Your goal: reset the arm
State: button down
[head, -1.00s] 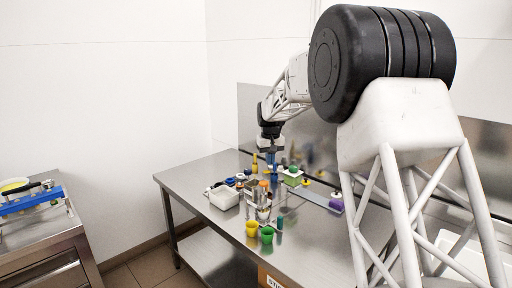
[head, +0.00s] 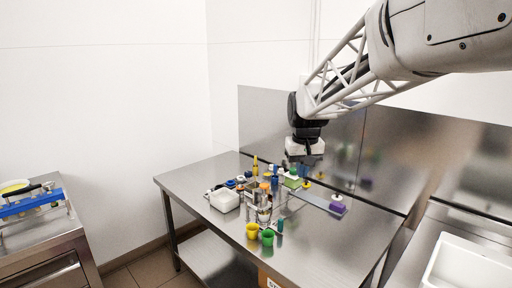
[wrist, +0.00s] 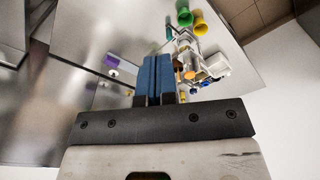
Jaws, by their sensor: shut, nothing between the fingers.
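My gripper (head: 305,168) hangs from the arm above the back right part of the steel table (head: 330,235). In the wrist view its blue fingers (wrist: 157,72) are together, with nothing seen between them. In the head view it looks clear above a white-and-green item (head: 292,181) and a purple block (head: 338,206). The purple thing also shows in the wrist view (wrist: 111,60), left of the fingers. The clustered items on the table lie right of the fingers there. My fingertips are small in the head view.
Yellow (head: 252,230) and green (head: 267,237) cups stand near the table's front edge. A white tub (head: 223,200) and several small bottles stand left. A steel backsplash (head: 385,165) rises behind the table. A white basin (head: 468,264) is at the right.

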jog(key=s+d+f, duration=0.1)
jog(key=s+f, duration=0.1)
jog(key=s, duration=1)
jog(key=s+d+f+m+t, duration=0.1)
jog(key=s+d+f, duration=0.1)
jog(key=s, duration=1)
jog(key=s+d+f, duration=0.2)
jog(key=s+f, duration=0.2)
jog(key=s, duration=0.8)
jog(key=shift+s+d+m, duration=0.15)
jog(key=shift+d+m, duration=0.1)
jog(key=shift+m, duration=0.05)
